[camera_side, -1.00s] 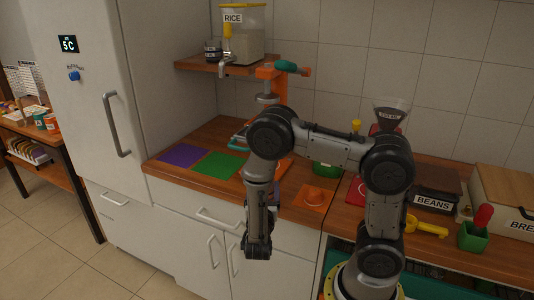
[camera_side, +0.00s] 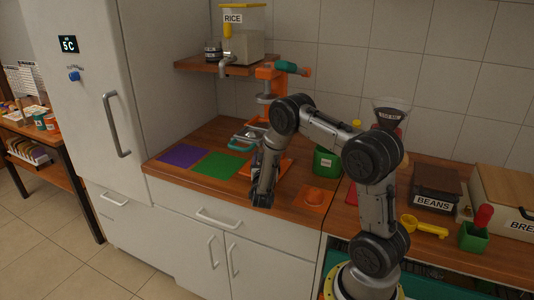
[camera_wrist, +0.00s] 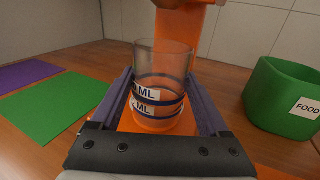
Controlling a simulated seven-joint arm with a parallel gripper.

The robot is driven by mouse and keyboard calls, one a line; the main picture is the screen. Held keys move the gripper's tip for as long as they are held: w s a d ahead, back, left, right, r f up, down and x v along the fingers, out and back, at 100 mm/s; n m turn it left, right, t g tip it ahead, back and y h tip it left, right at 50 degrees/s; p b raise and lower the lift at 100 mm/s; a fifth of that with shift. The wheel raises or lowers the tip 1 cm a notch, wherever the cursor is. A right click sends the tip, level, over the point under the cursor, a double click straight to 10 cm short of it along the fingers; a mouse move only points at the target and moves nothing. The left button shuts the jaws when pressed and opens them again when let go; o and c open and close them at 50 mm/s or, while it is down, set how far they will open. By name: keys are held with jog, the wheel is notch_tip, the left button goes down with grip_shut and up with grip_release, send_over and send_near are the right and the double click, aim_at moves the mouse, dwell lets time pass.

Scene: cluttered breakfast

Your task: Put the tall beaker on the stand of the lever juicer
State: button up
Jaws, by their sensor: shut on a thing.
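The tall beaker (camera_wrist: 163,62) is clear, with dark blue bands and white ML labels. It stands upright between the two fingers of my gripper (camera_wrist: 165,92) in the wrist view, and the gripper is shut on it. The lever juicer (camera_side: 268,92) is orange with a teal handle (camera_side: 291,67). Its orange column (camera_wrist: 181,32) is right behind the beaker in the wrist view, and orange surface shows around the beaker's lower part. I cannot tell whether the beaker touches the stand. In the side view my gripper (camera_side: 262,198) is in front of the juicer, and my arm hides the beaker.
A green FOOD bin (camera_wrist: 285,98) stands right of the juicer. Flat green (camera_side: 219,164) and purple (camera_side: 184,155) mats lie to the left. A shelf (camera_side: 200,63) with a rice dispenser is above.

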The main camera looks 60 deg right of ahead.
jog(key=x, duration=0.3)
jog(key=shift+w+d, duration=0.1)
jog(key=shift+d, duration=0.25)
jog(key=shift+f, duration=0.1)
jog(key=o, duration=1.3)
jog(key=shift+f, duration=0.15)
jog(key=shift+c, duration=0.2)
